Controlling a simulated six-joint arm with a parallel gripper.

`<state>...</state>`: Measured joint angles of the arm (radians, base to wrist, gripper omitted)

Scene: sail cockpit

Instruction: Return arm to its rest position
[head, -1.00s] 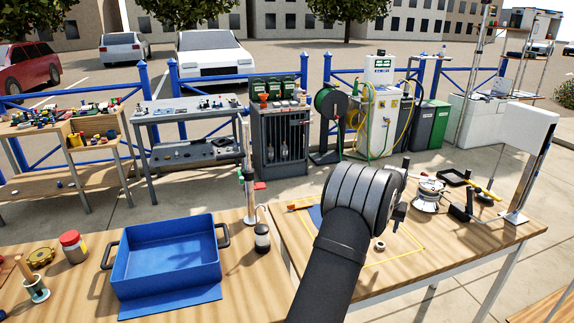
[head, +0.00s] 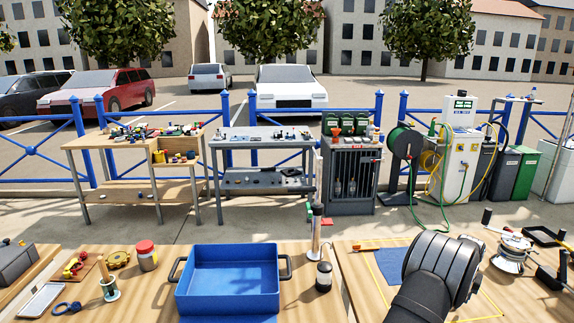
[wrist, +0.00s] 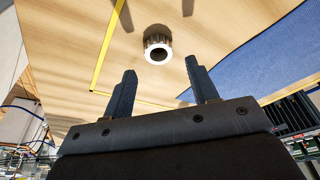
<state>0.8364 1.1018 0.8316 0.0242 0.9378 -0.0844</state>
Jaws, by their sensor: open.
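My gripper (wrist: 163,92) shows in the wrist view with its two dark fingers apart and nothing between them. Beyond the fingertips a small ring-shaped metal part (wrist: 158,45) with a white face rests on the wooden tabletop, apart from the fingers. In the head view my black arm reaches over the right-hand table, and its thick wrist hides the gripper fingers and the ring part.
A blue tray (head: 228,306) stands on the middle table, with a lantern-like black item (head: 324,277) to its right. A blue mat (head: 389,264) and yellow outline lie by my arm. A metal winch (head: 511,250) stands at the right. Workbenches line the back.

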